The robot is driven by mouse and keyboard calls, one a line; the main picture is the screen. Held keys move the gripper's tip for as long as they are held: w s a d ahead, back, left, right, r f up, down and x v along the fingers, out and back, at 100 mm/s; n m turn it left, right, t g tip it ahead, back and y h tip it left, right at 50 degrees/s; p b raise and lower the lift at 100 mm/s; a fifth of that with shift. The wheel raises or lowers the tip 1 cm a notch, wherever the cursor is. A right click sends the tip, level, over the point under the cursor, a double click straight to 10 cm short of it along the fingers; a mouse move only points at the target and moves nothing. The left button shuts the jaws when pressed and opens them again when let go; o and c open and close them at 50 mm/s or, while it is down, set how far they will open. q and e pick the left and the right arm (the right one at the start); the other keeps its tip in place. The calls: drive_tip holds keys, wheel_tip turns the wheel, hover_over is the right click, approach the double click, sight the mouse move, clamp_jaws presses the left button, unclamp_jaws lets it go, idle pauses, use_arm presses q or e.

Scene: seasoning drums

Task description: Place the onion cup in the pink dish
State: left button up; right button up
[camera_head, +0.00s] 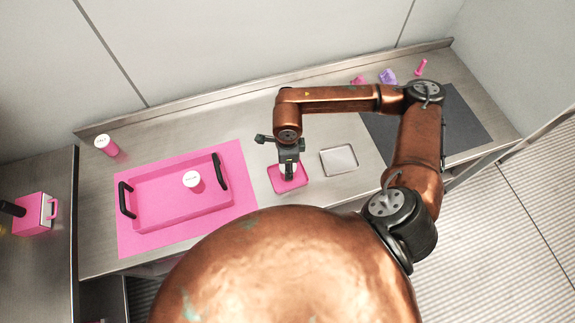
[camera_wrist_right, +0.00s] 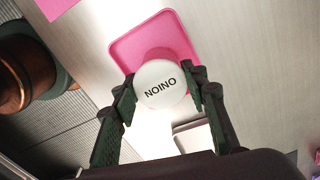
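The onion cup (camera_wrist_right: 160,85) has a white lid marked ONION, seen from above and upside down in the right wrist view. My right gripper (camera_wrist_right: 162,83) has its two dark fingers against opposite sides of the cup. The small square pink dish (camera_wrist_right: 127,47) lies beneath the cup. In the head view my right gripper (camera_head: 288,165) points down over the pink dish (camera_head: 276,184) and mostly hides the cup. I cannot tell whether the cup's base touches the dish. My left gripper is not in view.
A pink tray (camera_head: 165,218) with black handles on a pink mat (camera_head: 135,247) holds another white-lidded shaker (camera_head: 192,180). A salt shaker (camera_head: 105,145) stands behind it. A square metal dish (camera_head: 338,160) sits right of the pink dish. A dark mat (camera_head: 465,125) lies at right.

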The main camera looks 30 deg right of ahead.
drive_tip(key=o, duration=0.4)
drive_tip(key=shift+o, duration=0.2)
wheel_tip(320, 180, up, 12)
drive_tip(key=shift+r, duration=0.15)
idle(0.4)
